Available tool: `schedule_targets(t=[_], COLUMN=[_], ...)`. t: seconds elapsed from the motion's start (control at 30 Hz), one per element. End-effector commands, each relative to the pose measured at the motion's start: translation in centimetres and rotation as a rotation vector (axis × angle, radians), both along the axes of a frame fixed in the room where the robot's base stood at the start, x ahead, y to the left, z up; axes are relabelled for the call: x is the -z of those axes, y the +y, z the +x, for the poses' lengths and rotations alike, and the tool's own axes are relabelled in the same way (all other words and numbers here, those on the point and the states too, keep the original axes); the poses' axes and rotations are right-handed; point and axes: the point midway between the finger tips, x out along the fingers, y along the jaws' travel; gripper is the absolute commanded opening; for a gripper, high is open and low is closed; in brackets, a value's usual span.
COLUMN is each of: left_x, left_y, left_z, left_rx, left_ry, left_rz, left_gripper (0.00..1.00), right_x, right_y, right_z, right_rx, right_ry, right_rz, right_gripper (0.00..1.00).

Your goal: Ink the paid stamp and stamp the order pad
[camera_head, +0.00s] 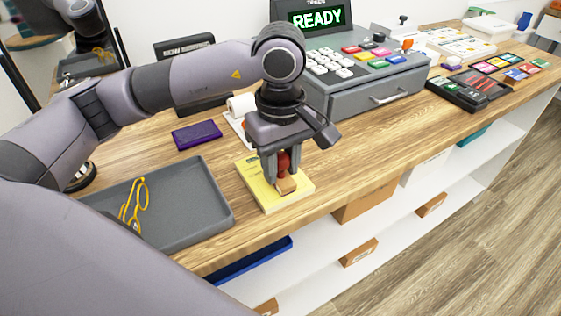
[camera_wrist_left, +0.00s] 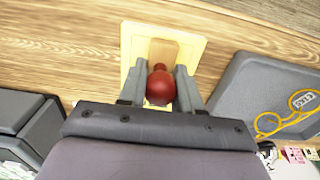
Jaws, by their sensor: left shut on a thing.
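My left gripper (camera_head: 279,172) is shut on the red knob handle of the paid stamp (camera_head: 286,187), which has a pale wooden base. The stamp is upright over the yellow order pad (camera_head: 256,194); I cannot tell if its base touches the paper. In the left wrist view the red knob of the stamp (camera_wrist_left: 160,86) sits between the fingers (camera_wrist_left: 160,90), with the pad (camera_wrist_left: 129,42) behind it. The stamp's underside and any mark beneath it are hidden. A purple ink pad (camera_head: 196,134) lies on the counter behind and left of the order pad. My right gripper is not in view.
A grey tray (camera_head: 190,222) with yellow-framed glasses (camera_head: 135,205) lies left of the order pad. A cash register (camera_head: 365,100) with a READY display stands behind right. A paper roll (camera_head: 240,105) is behind my gripper. Counter right of the pad (camera_head: 375,150) is clear.

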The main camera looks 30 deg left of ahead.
Motion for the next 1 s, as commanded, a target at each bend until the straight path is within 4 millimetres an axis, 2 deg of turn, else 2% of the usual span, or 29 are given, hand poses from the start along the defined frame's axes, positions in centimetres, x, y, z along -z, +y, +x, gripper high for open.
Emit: schedule_targets(t=[0.1, 0.27, 1.0], left_x=[0.4, 0.0, -6.2], left_y=[0.0, 0.0, 0.0], left_z=[-0.2, -0.2, 0.0], left_rx=[0.002, 0.002, 0.001], left_ry=[0.010, 0.010, 0.001], left_rz=[0.002, 0.002, 0.001], left_gripper=[0.14, 0.14, 0.14], right_x=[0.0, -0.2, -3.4], right_y=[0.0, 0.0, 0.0], right_z=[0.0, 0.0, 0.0], right_rx=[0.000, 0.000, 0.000], right_ry=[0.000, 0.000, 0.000], right_rz=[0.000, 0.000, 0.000], right_gripper=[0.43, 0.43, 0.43])
